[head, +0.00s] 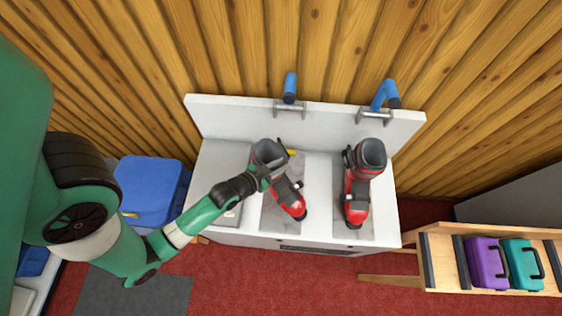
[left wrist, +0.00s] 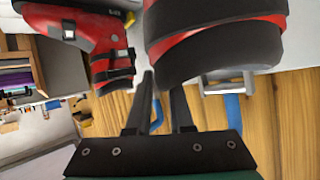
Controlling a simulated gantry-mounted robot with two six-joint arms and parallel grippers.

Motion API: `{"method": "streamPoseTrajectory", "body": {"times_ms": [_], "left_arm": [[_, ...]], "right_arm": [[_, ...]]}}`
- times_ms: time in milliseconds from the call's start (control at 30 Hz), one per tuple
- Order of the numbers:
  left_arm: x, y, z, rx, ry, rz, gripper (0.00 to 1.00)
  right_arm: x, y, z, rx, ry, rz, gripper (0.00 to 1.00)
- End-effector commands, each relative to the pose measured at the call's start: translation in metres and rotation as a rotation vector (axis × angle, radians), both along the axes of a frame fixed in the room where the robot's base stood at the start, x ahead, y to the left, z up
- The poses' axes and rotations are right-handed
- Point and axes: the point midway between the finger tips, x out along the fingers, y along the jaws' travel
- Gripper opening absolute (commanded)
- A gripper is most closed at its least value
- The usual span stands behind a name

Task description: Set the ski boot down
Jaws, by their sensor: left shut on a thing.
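My left gripper (head: 264,177) is shut on a red and black ski boot (head: 287,195), at its dark upper part. This boot is over the left bay of the white bench (head: 322,168), turned with its toe toward the lower right. I cannot tell whether its sole touches the surface. In the left wrist view the fingers (left wrist: 163,85) reach to the boot's dark cuff (left wrist: 215,50). A second red and black ski boot (head: 358,190) stands upright in the right bay; it also shows in the left wrist view (left wrist: 90,38). My right gripper is not in view.
Two blue-ended bracket fixtures, left (head: 290,88) and right (head: 385,96), rise at the bench's back panel. A blue bin (head: 150,188) stands left of the bench. A wooden rack (head: 440,262) with a purple case (head: 486,264) and a teal case (head: 521,266) is at the right.

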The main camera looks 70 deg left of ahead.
Motion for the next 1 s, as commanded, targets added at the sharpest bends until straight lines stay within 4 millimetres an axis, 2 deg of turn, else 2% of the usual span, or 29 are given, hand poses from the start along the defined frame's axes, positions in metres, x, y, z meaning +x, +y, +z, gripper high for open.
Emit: {"method": "streamPoseTrajectory", "body": {"times_ms": [267,300,467,800,1000], "left_arm": [[0.001,0.001,0.002,0.007,-0.007,-0.001,0.0],[0.0,0.0,-0.001,0.002,0.001,-0.001,0.22],[0.0,0.0,0.0,0.002,0.001,-0.001,0.5],[-0.001,0.0,0.003,0.001,0.002,-0.001,0.5],[-0.028,-0.015,0.018,0.0,0.004,-0.001,0.5]], "right_arm": [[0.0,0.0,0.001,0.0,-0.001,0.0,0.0],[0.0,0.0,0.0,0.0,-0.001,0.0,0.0],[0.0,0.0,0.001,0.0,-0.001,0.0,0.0],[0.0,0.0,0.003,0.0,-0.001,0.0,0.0],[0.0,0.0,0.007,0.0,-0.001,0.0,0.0]]}}
